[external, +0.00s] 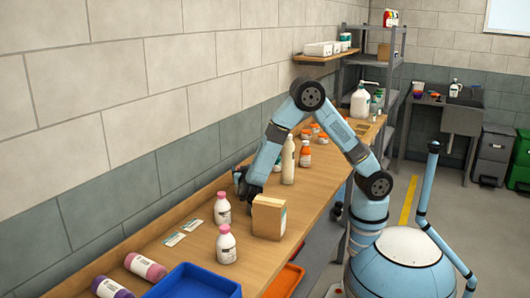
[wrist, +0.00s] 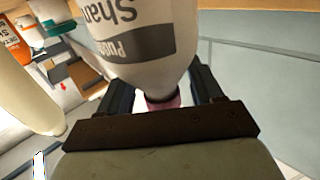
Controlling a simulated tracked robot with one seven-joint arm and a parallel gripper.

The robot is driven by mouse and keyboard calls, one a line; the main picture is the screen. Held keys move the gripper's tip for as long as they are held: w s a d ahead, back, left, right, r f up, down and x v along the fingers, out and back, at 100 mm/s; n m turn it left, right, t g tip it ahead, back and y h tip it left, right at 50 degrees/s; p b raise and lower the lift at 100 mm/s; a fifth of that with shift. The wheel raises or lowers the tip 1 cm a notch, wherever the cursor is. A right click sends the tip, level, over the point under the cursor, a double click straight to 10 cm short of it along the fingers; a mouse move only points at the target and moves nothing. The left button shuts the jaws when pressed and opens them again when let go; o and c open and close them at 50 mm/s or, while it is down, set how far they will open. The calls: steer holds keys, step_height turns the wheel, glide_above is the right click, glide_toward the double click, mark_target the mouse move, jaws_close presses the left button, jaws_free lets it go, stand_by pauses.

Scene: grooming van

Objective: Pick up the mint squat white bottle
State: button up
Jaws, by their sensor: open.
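My gripper (external: 247,190) is open, low over the bench behind the cardboard box in the external view. In the wrist view its two dark fingers (wrist: 160,92) stand either side of the neck of a white bottle (wrist: 135,45). That bottle has a pink cap and a grey label band, and appears upside down; I cannot tell whether a finger touches it. A white container with a mint-green cap (wrist: 55,28) is at the upper left of the wrist view, away from the fingers and partly cut off. I cannot pick out a squat mint bottle surely in the external view.
White pink-capped bottles (external: 226,247) and a cardboard box (external: 268,218) stand near my gripper. A tall cream bottle (external: 288,162) and an orange-labelled bottle (external: 305,155) stand farther along. A blue tray (external: 195,284) is at the bench's near end, and the wall borders its left.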

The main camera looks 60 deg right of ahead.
steer(key=shift+w+d, duration=0.25)
steer(key=shift+w, duration=0.05)
steer(key=shift+c, duration=0.3)
jaws_close()
